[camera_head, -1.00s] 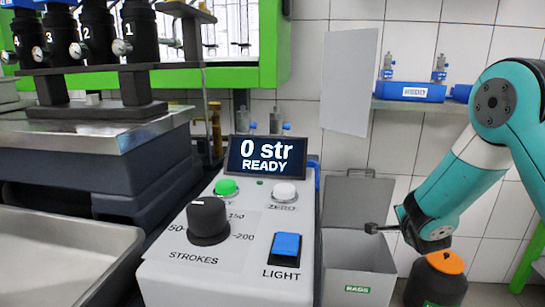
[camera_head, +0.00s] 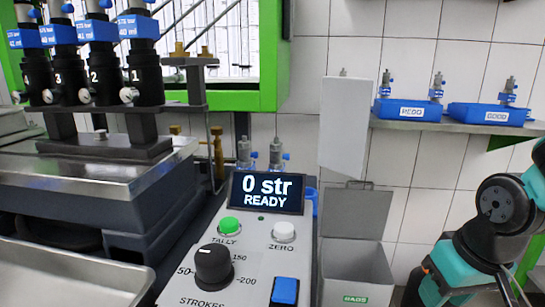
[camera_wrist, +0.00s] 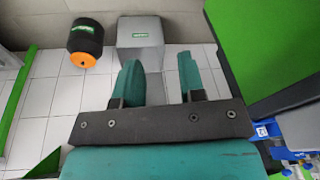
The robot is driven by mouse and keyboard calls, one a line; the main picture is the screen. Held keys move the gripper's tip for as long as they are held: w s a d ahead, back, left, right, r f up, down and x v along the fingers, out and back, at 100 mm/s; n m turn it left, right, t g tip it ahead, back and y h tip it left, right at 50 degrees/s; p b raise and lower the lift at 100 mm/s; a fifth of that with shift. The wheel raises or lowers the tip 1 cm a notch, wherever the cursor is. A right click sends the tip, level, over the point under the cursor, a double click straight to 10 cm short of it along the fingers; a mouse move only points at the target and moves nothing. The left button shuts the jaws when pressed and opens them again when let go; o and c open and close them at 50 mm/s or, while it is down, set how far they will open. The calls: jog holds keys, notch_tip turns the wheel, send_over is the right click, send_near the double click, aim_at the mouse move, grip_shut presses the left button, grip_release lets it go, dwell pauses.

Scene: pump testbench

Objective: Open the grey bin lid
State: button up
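The grey bin (camera_head: 355,272) with a green "RAGS" label stands on the floor against the tiled wall. Its lid (camera_head: 355,213) stands raised at the back, handle on top, and the bin's mouth shows open. In the wrist view the bin (camera_wrist: 140,40) lies beyond my fingers, at top centre. My gripper (camera_wrist: 158,62) is open, with a clear gap and nothing between its fingers. In the head view my arm is at the lower right, to the right of the bin and apart from the lid.
A black bin with an orange top (camera_wrist: 84,45) stands beside the grey bin. The pump control box (camera_head: 235,265) is close on its left. A shelf (camera_head: 440,124) with blue trays is above right. A green-edged bench (camera_wrist: 270,50) fills the wrist view's right side.

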jog(key=s+a+r+n+p, duration=0.1)
jog(key=a+r+p, duration=0.1)
jog(key=r+p, duration=0.2)
jog(key=s+a+r+n+y+p, duration=0.1)
jog(key=a+r+p, duration=0.1)
jog(key=r+p, duration=0.2)
jog(key=s+a+r+g+p, duration=0.1)
jog(key=r+p, duration=0.3)
jog(key=r, duration=0.5)
jog(key=shift+s+a+r+n+y, duration=0.2)
jog(key=shift+s+a+n+y, duration=0.25)
jog(key=shift+a, duration=0.3)
jog(key=s+a+r+n+p, duration=0.1)
jog(key=r+p, duration=0.2)
jog(key=r, duration=0.1)
jog(key=s+a+r+n+g+p, duration=0.1)
jog(key=s+r+p, duration=0.1)
jog(key=r+p, duration=0.1)
jog(key=s+a+r+n+y+p, duration=0.1)
jog(key=s+a+r+p, duration=0.1)
jog(key=r, duration=0.3)
jog(key=shift+s+r+p, duration=0.15)
jog(key=shift+s+p, duration=0.05)
jog(key=shift+p, duration=0.4)
jog(key=shift+s, duration=0.15)
